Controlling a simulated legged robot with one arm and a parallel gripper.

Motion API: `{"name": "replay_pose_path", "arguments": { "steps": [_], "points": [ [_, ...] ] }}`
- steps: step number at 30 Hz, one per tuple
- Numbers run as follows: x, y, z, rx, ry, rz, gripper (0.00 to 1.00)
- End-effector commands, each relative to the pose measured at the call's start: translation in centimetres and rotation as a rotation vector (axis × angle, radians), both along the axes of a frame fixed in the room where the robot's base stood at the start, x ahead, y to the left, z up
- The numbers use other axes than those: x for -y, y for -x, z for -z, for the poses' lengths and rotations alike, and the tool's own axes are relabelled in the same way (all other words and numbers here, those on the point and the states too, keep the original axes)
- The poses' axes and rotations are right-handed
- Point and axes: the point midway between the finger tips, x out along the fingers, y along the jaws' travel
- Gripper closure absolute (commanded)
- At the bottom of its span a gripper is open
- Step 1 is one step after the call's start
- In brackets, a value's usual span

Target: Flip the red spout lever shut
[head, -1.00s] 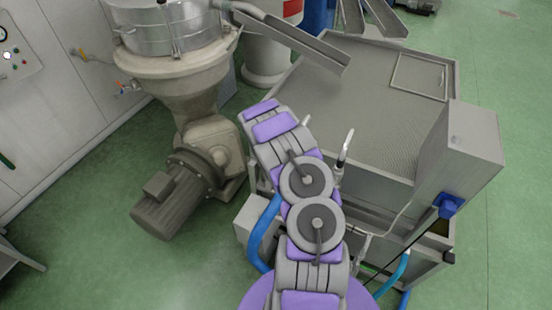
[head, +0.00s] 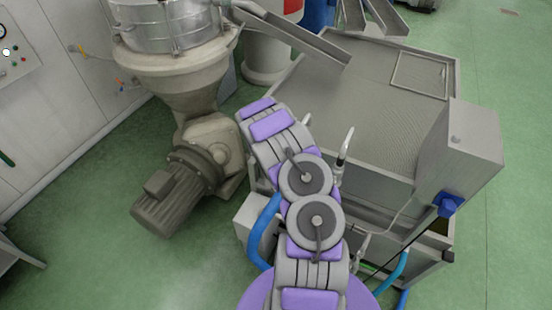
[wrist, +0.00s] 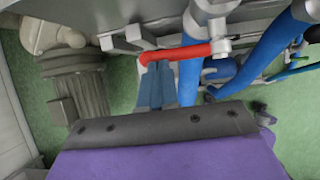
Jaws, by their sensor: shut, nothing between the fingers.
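The red spout lever (wrist: 182,53) shows in the wrist view above my gripper. It lies nearly level across the picture, its right end at a metal valve fitting (wrist: 217,46) and its left end bent slightly down. My gripper (wrist: 156,68) is shut and empty, with its narrow blue-grey fingers pointing up to just under the left part of the lever. I cannot tell whether the fingertips touch it. In the head view, my arm hides the lever and the gripper.
Blue hoses (wrist: 189,82) run close to the right of my fingers. A steel tank (head: 380,100) stands beyond my arm in the head view. A motor (head: 172,195) with a hopper (head: 178,55) stands to the left.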

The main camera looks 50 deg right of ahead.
Motion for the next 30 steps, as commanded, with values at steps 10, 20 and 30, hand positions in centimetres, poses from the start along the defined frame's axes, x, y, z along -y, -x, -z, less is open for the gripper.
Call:
{"name": "replay_pose_path", "arguments": {
  "steps": [10, 20, 30],
  "points": [
    [-2.9, 0.1, -4.9, 0.008, 0.01, 0.0, 1.0],
    [-5.7, 0.8, -9.8, 0.01, 0.013, 0.002, 1.0],
    [-6.6, 1.2, -12.1, 0.01, 0.009, 0.004, 1.0]
  ]
}}
